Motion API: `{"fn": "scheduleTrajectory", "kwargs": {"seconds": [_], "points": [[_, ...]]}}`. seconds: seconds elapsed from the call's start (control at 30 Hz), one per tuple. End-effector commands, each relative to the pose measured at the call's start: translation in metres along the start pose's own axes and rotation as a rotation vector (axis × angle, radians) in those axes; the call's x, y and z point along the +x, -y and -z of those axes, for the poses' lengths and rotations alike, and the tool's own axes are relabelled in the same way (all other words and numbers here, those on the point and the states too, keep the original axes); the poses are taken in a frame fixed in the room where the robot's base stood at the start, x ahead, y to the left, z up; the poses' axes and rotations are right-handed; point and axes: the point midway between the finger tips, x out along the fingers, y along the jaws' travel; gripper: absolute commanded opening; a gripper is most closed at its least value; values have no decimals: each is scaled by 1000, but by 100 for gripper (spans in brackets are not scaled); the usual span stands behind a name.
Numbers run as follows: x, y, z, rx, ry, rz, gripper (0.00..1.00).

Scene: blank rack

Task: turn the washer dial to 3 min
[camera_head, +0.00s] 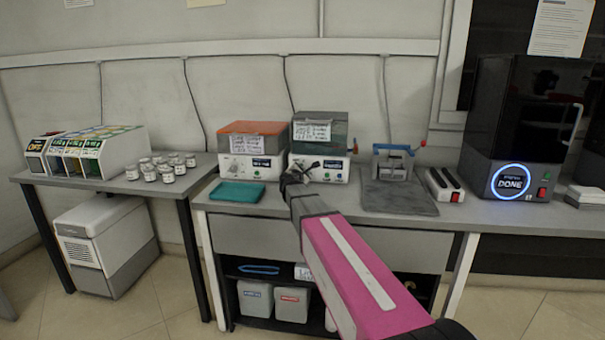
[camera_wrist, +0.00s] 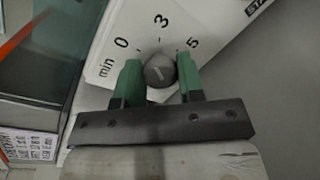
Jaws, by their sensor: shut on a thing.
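The washer dial (camera_wrist: 160,70) is a small round grey knob on a white panel in the wrist view. The marks 0, 3 and 5 with "min" curve around it, with 3 above it. A light line shows on its face, slanting slightly; I cannot tell exactly which mark it points at. My gripper (camera_wrist: 160,80) has its two green fingers on either side of the dial, shut on it. In the head view my gripper (camera_head: 297,178) is at the left front of the grey-lidded machine (camera_head: 338,169) and hides the dial.
An orange-lidded machine (camera_head: 254,165) stands close on the left. A grey mat (camera_head: 398,196) with a small stand and a black unit showing "DONE" (camera_head: 513,181) are to the right. Several jars (camera_head: 150,173) stand on the left table.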

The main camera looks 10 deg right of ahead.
Motion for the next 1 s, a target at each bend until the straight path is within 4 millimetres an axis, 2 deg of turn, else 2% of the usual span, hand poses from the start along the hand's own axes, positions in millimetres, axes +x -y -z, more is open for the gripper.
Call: {"fn": "scheduleTrajectory", "kwargs": {"seconds": [0.2, 0.5, 1.0], "points": [[0, 2, -1, 185, -33, 7, 11], [0, 2, -1, 364, -64, 12, 11], [0, 2, -1, 448, -80, 15, 11]]}}
